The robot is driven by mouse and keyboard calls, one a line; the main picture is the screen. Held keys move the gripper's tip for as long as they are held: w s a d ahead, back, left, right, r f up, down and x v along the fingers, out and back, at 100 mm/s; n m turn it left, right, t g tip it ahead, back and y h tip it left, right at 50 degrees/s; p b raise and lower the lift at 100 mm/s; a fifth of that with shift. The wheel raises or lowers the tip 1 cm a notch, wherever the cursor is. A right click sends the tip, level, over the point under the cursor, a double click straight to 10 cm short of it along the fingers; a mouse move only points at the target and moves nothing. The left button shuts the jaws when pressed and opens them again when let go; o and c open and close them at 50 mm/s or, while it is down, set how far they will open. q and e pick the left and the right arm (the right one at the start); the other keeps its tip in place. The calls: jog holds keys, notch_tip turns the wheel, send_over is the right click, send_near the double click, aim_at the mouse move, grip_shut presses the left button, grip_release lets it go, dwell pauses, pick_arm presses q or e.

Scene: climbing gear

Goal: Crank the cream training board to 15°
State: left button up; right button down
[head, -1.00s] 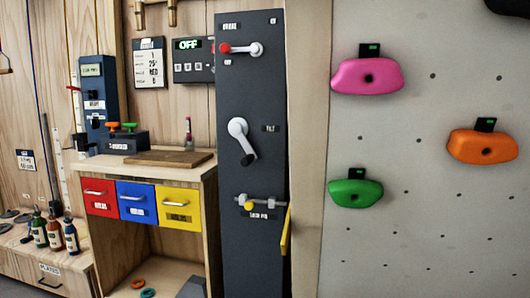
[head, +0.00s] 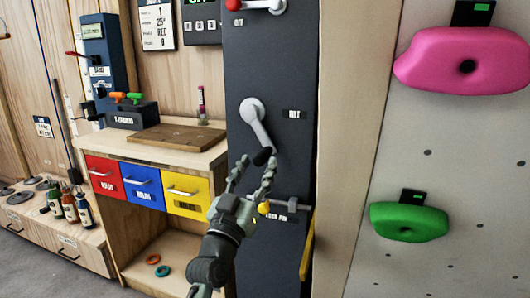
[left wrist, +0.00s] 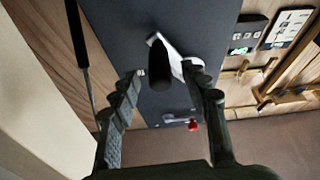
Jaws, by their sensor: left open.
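The white tilt crank (head: 255,120) with a black grip (head: 262,157) is on the dark grey panel (head: 270,75), beside the "TILT" label; its arm points down and slightly right. My left gripper (head: 252,168) is open, its fingertips on either side of the black grip. In the left wrist view the grip (left wrist: 159,68) shows between the two spread fingers (left wrist: 163,74); I cannot tell whether they touch it. The pale training board (head: 450,160) stands at the right, carrying a pink and a green hold. My right gripper is not in view.
A yellow-knobbed lock pin (head: 264,208) sits just below the crank, close to my gripper. A red-ended lever (head: 262,5) is above it. A yellow lever (head: 307,245) hangs at the panel's lower right edge. A bench (head: 150,150) with coloured drawers stands to the left.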

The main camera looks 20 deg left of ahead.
aim_at(267, 147)
pick_arm(q)
jog(key=shift+x, duration=2)
jog(key=shift+f, duration=0.1)
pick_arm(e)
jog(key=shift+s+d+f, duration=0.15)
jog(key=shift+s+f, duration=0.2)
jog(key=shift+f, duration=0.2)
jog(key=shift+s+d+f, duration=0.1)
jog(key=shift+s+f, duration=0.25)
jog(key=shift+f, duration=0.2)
pick_arm(q)
jog(key=shift+d, duration=0.1)
grip_shut()
